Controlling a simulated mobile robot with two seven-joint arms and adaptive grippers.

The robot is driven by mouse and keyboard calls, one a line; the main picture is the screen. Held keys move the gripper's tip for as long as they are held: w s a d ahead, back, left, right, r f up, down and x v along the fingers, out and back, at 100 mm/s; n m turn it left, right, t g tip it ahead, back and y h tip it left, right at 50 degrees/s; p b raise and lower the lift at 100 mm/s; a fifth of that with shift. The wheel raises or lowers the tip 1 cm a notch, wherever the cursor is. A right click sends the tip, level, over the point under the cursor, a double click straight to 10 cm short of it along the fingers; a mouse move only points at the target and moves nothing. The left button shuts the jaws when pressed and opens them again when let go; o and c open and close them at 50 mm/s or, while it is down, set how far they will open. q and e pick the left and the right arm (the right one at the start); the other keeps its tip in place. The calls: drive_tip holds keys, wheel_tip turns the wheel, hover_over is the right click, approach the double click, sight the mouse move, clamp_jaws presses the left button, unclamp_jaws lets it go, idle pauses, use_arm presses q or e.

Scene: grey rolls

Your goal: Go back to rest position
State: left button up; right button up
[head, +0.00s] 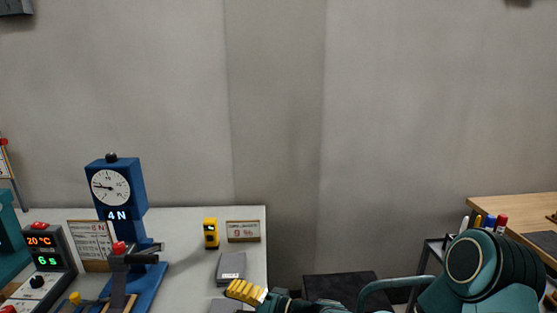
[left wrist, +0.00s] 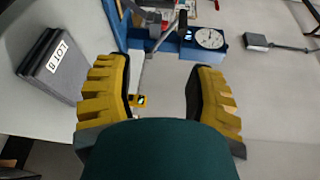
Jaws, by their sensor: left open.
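My left gripper (head: 245,292) shows at the bottom of the head view, with yellow ribbed fingers pointing left near the table's right edge. In the left wrist view its two fingers (left wrist: 165,95) are wide apart with nothing held between them. A grey stack (head: 231,266) lies on the table just behind the gripper in the head view. A dark grey stack labelled LOT B (left wrist: 53,69) lies left of the fingers in the left wrist view, apart from them. My right gripper is not in view.
A wooden desk (head: 515,205) stands far right.

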use_arm(q)
drive_tip(key=s+a+f+g+h, duration=0.2)
drive_tip(key=a+f, duration=0.1)
drive_tip(key=f, duration=0.4)
drive_tip(key=s+a+f+g+h, duration=0.2)
drive_tip(key=s+f+h, duration=0.1)
drive_tip(key=f, duration=0.3)
drive_tip(key=s+a+f+g+h, duration=0.2)
drive_tip(key=a+f, duration=0.1)
drive_tip(key=f, duration=0.4)
drive_tip(key=s+d+f+n+t+h, duration=0.2)
drive_tip(key=s+d+f+n+h, duration=0.4)
drive_tip(key=h, duration=0.6)
drive_tip(key=shift+s+f+t+h, duration=0.3)
drive_tip(key=shift+s+f+h, duration=0.1)
drive_tip(key=shift+s+f, duration=0.35)
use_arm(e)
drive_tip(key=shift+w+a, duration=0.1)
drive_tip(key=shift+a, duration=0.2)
